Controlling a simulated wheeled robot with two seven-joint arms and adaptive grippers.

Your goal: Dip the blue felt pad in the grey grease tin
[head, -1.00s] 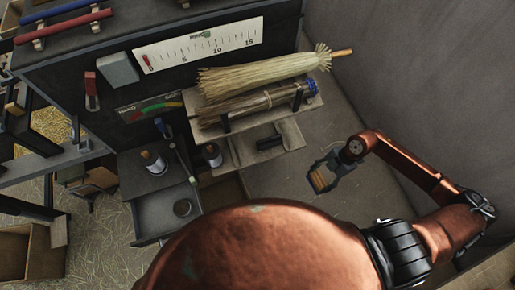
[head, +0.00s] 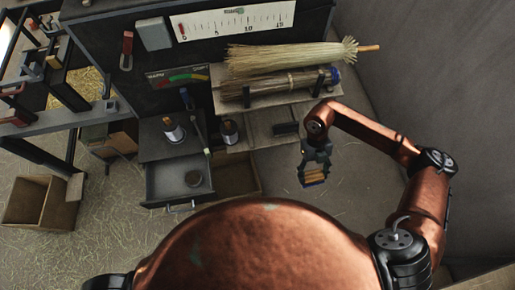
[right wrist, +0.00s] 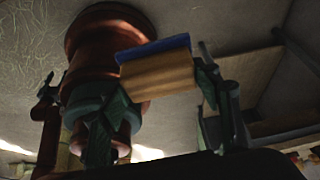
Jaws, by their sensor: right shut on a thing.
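My right gripper (head: 314,170) is shut on a wooden block that has the blue felt pad (head: 313,184) on its lower face. The right wrist view shows the block (right wrist: 158,76) between the fingers, with the blue felt pad (right wrist: 153,48) along one side. The gripper hangs over open floor, right of the drawer and apart from it. My left gripper is not in view.
A shelf (head: 258,105) with a pale broom head (head: 285,57) and a darker bundle (head: 275,88) lies behind the gripper. An open wooden box (head: 38,200) is on the floor at left.

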